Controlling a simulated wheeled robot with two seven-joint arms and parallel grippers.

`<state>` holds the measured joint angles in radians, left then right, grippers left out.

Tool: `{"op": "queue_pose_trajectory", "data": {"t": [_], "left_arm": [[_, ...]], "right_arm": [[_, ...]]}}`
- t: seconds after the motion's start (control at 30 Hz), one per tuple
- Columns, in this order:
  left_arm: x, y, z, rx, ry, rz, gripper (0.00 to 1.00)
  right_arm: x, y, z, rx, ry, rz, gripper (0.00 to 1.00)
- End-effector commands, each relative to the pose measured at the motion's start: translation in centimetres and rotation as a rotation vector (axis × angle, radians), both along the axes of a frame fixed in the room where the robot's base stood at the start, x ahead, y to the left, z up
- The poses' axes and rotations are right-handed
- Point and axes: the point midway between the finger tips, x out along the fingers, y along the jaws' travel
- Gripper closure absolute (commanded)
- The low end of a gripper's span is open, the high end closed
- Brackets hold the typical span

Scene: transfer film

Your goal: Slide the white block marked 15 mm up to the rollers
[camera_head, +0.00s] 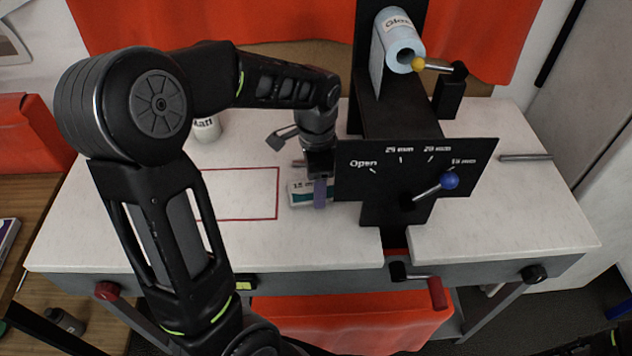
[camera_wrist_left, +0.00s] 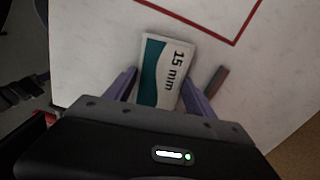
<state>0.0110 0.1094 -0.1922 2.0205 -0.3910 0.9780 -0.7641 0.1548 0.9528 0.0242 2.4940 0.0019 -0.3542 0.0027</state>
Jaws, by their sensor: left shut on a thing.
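The white block marked 15 mm (camera_head: 299,189) lies on the white table, between the red outlined area and the black roller machine (camera_head: 385,125). It has a teal band. In the left wrist view the block (camera_wrist_left: 161,70) sits between the two purple fingers of my left gripper (camera_wrist_left: 164,88). In the head view my left gripper (camera_head: 320,190) is lowered at the block, shut on it, right beside the machine's front panel. The rollers are hidden behind the panel and my arm.
The panel has a blue-knobbed lever (camera_head: 449,181) pointing near the last mark. A blue roll labelled Gloss (camera_head: 402,48) sits on top of the machine, and a roll labelled Matt (camera_head: 206,128) stands behind my arm. A red-handled crank (camera_head: 436,292) is at the table's front.

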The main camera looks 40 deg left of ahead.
Motion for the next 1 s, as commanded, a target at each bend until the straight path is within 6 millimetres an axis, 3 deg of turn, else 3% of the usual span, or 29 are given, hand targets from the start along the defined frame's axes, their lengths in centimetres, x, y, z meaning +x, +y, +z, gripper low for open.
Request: {"op": "queue_pose_trajectory", "data": {"t": [0.2, 0.9, 0.93, 1.0], "left_arm": [[0.01, 0.01, 0.01, 0.000, 0.000, 0.000, 0.81], [0.75, -0.92, -0.01, -0.001, -0.001, 0.001, 0.81], [0.76, -0.93, -0.01, -0.001, -0.001, 0.001, 0.35], [0.76, -0.91, -0.01, -0.001, -0.001, 0.001, 0.30]], "right_arm": [[0.01, 0.00, 0.00, 0.000, 0.000, 0.000, 0.50], [-0.01, -0.01, 0.08, 0.000, 0.000, 0.000, 0.50], [-0.01, -0.01, 0.08, 0.000, 0.000, 0.000, 0.50], [-0.01, -0.01, 0.08, 0.000, 0.000, 0.000, 0.50]]}}
